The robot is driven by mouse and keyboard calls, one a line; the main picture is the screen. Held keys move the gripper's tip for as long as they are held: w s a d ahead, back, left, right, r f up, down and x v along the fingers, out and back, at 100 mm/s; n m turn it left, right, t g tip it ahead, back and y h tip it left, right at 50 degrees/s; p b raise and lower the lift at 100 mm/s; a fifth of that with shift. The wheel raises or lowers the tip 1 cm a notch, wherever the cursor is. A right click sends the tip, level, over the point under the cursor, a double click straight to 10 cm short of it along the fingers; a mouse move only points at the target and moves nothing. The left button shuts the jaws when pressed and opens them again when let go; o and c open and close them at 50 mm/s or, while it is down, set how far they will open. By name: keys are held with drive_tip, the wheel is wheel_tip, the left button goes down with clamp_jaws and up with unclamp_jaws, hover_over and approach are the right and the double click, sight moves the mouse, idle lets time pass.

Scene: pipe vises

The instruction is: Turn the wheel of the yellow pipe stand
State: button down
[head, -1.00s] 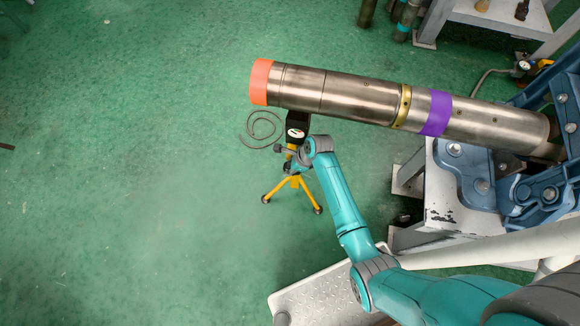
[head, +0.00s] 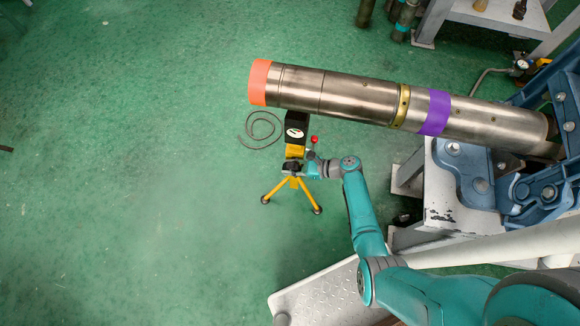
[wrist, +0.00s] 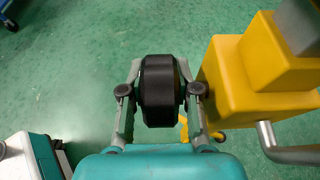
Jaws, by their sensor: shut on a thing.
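The yellow pipe stand (head: 295,151) stands on splayed tripod legs below the left part of the big steel pipe. It has a black box-like head with a white dial on top. In the wrist view its yellow block (wrist: 250,65) is at the right, close beside the right finger. The wheel (wrist: 158,88) is a thick black ribbed roller. My gripper (wrist: 160,95) is shut on the wheel, one finger on each side. In the head view my gripper (head: 297,167) reaches the stand from the right, and the wheel is mostly hidden there.
The steel pipe (head: 340,95), with orange and purple bands, passes just above the stand. A red-knobbed lever (head: 314,139) sticks out at the stand's right. A cable (head: 262,130) lies on the floor. The blue vise (head: 475,165) is at right. Green floor is clear at left.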

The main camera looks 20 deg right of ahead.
drive_tip(key=shift+d+t+y, duration=0.15)
drive_tip(key=shift+t+y, duration=1.05)
drive_tip(key=shift+y, duration=0.4)
drive_tip(key=shift+s+t+y, duration=0.1)
drive_tip(key=shift+t+y, duration=0.2)
drive_tip(key=shift+y, duration=0.2)
drive_tip(key=c, duration=1.1)
unclamp_jaws()
drive_tip(key=shift+s+d, duration=0.1)
drive_tip(key=shift+v, duration=5.9)
